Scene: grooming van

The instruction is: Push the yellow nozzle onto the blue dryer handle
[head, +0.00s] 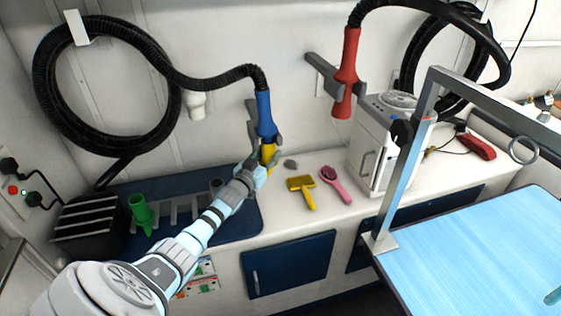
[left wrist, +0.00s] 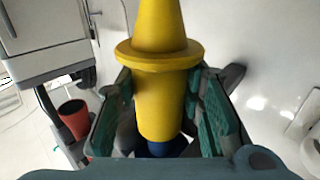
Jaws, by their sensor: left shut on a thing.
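The blue dryer handle (head: 264,112) hangs nose down in a wall holder, with a black hose at its top. My left gripper (head: 264,158) is just below it, shut on the yellow nozzle (head: 268,152). In the left wrist view the yellow nozzle (left wrist: 160,95) stands between the two green finger pads, its flange above them. A bit of the blue handle (left wrist: 165,147) shows right behind the nozzle's far end, in line with it. I cannot tell whether the two touch or how far the nozzle is on. My right gripper is not in view.
A red dryer handle (head: 346,75) hangs in another holder to the right. A green nozzle (head: 142,213) stands on the dark blue mat at left. A yellow brush (head: 301,189) and a pink brush (head: 334,183) lie on the counter. A blue-topped table (head: 480,255) and its post (head: 400,180) stand at right.

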